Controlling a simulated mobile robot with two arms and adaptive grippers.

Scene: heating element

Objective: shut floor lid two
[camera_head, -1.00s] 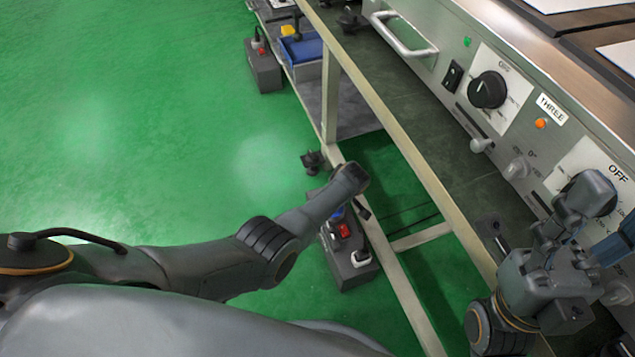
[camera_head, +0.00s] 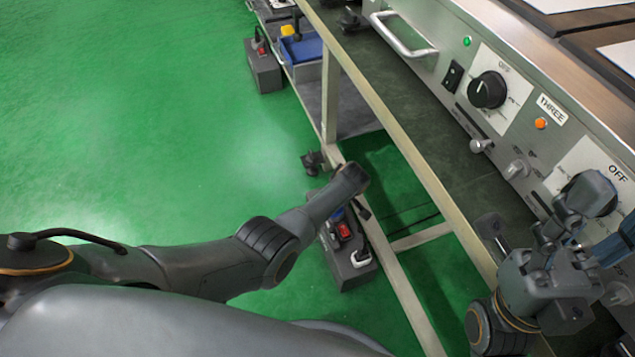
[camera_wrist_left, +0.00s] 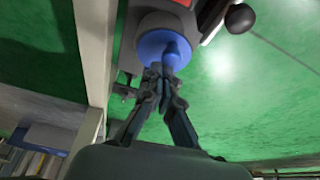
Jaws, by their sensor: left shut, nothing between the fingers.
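A dark floor box (camera_head: 352,268) with a red switch (camera_head: 344,230) and a white fitting stands beside the table leg. A blue part shows on it (camera_head: 337,214), partly under my left arm. In the left wrist view a round blue lid-like part (camera_wrist_left: 152,45) is in front of my left gripper (camera_wrist_left: 163,74). The gripper is shut and empty, its tips overlapping the blue part; I cannot tell whether they touch. I cannot tell whether this part is open or shut. In the head view the left fingers are hidden under the wrist. My right gripper (camera_head: 560,225) is by the control panel.
A second floor box (camera_head: 263,66) stands farther back by the table frame. A blue tray (camera_head: 302,48) is on the lower shelf. The panel (camera_head: 515,110) with knobs and a handle is at right. The green floor (camera_head: 190,130) at left is clear.

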